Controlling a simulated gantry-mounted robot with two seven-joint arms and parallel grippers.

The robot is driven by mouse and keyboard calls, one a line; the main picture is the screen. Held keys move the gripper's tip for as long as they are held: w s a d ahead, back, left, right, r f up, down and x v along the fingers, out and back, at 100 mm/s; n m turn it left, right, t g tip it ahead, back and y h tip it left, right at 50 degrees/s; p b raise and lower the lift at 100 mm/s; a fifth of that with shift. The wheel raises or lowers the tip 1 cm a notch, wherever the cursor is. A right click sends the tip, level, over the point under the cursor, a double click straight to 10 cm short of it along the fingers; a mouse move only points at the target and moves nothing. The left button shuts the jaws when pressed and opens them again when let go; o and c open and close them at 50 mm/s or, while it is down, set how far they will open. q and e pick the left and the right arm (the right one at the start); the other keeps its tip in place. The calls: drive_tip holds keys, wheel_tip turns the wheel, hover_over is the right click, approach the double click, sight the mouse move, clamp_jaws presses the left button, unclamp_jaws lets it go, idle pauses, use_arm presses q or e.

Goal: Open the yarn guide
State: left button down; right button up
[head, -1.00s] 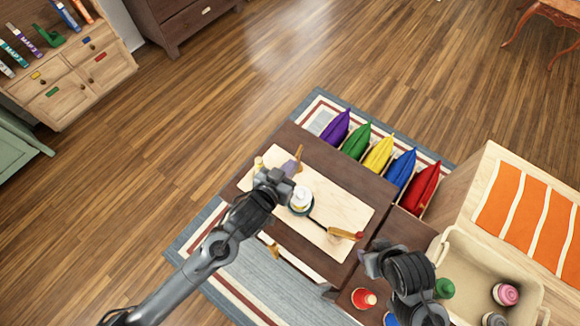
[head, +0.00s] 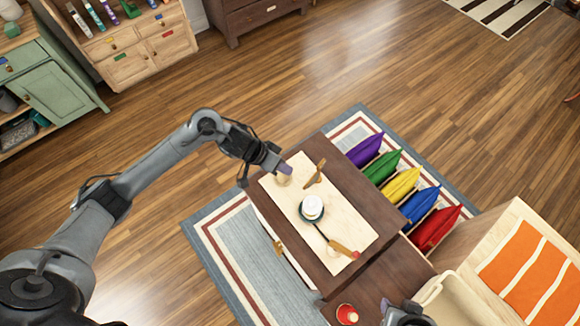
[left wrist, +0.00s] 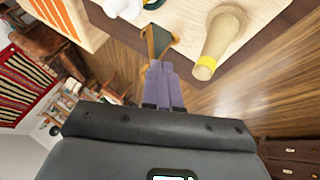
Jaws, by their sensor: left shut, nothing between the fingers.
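A pale wooden winder board (head: 345,222) lies on the dark brown table. A white-topped spool (head: 312,208) stands near its middle. A thin brown arm (head: 315,173), which looks like the yarn guide, stands at the board's far end; it also shows in the left wrist view (left wrist: 157,40). I cannot tell how far it is turned. A pale wooden peg with a yellow band (left wrist: 210,52) stands beside it. My left gripper (head: 286,169) is shut and empty, its purple fingers just above the peg in the head view. My right gripper (head: 404,314) is mostly cut off at the bottom edge.
A crank with a red end (head: 345,250) reaches across the board's near end. A red yarn cone (head: 347,314) stands below it. Coloured cushions (head: 400,184) line the table's right side. A cream bin (head: 450,300) is at lower right. The floor to the left is open.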

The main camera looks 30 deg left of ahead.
use_arm(q)
drive_tip(key=b+x, duration=0.2)
drive_tip(key=x, duration=0.6)
drive_tip(key=shift+r, duration=0.1)
